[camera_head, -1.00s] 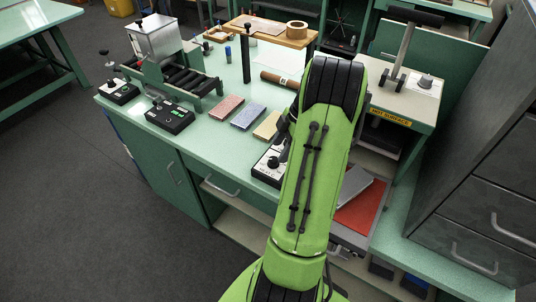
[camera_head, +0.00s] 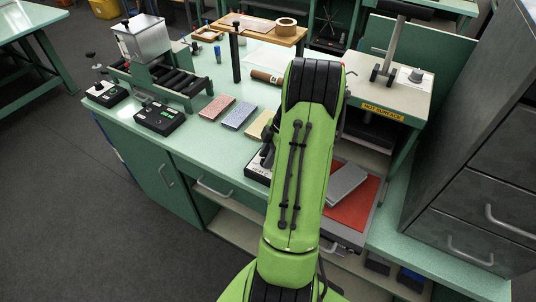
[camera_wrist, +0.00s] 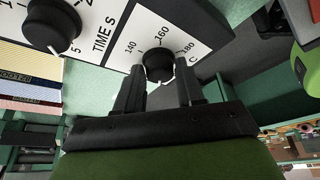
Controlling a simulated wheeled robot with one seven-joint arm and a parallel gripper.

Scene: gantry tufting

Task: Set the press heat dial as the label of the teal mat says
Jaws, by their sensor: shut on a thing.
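In the wrist view, the heat dial (camera_wrist: 158,64) is a black round knob on a white panel (camera_wrist: 203,22) marked 140, 160, 180 and C. My gripper (camera_wrist: 160,82) is shut on this knob, one finger on each side. White marks show at the knob's near edge, but I cannot tell which is the pointer or what it reads.
A second knob (camera_wrist: 50,24), marked TIME S, sits left of the heat dial. Pink (camera_head: 217,107), blue (camera_head: 239,115) and yellow (camera_head: 259,124) slabs lie on the bench. A red pad (camera_head: 352,208) with a grey block lies right of my arm. The hot-surface press stand (camera_head: 398,82) is behind.

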